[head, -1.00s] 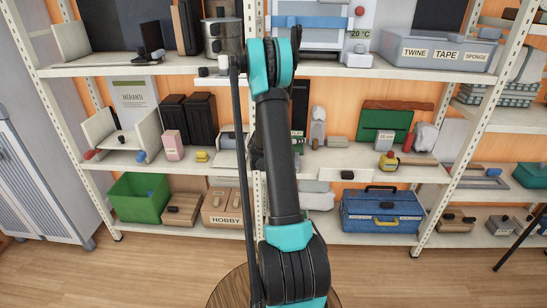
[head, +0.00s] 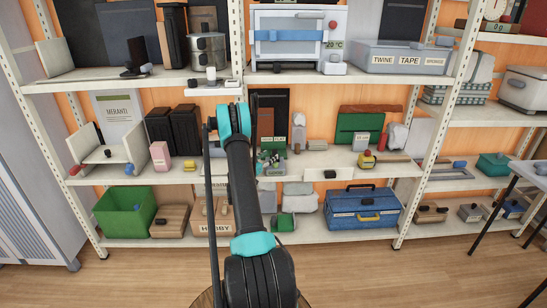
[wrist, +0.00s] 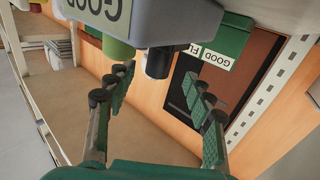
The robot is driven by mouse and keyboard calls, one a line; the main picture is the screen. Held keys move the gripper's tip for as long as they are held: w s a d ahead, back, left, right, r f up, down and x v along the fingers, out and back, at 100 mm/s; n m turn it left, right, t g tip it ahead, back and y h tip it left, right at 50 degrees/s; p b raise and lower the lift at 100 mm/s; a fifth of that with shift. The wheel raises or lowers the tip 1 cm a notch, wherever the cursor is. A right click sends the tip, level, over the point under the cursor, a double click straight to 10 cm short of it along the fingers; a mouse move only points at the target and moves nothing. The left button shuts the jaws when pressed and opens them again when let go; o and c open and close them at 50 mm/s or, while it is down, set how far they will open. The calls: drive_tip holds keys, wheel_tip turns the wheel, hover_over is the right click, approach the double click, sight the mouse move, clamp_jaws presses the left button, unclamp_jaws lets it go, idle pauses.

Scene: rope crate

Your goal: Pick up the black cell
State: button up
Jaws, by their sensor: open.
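A dark cylinder with a white end (wrist: 158,64), which looks like the black cell, shows in the wrist view beneath a grey block labelled GOOD. My gripper (wrist: 160,78) is open, its two green-padded fingers spread either side of the line to that cylinder. I see nothing held between them. Whether the fingertips reach level with the cylinder I cannot tell. A green cylinder (wrist: 116,48) stands just left of it, behind the left fingertip. In the head view my arm hides much of this middle-shelf area, and I cannot make out the cell there.
A dark board with GOOD and FL labels (wrist: 217,60) lies close to the right finger. White uprights (head: 433,160) frame the shelves. A blue toolbox (head: 345,212) and green crate (head: 120,222) sit below. A white-topped table (head: 533,172) stands at right. The front floor is open.

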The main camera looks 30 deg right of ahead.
sight(273, 153)
drive_tip(key=x, duration=0.5)
drive_tip(key=shift+d, duration=0.1)
drive_tip(key=shift+c, duration=0.4)
clamp_jaws()
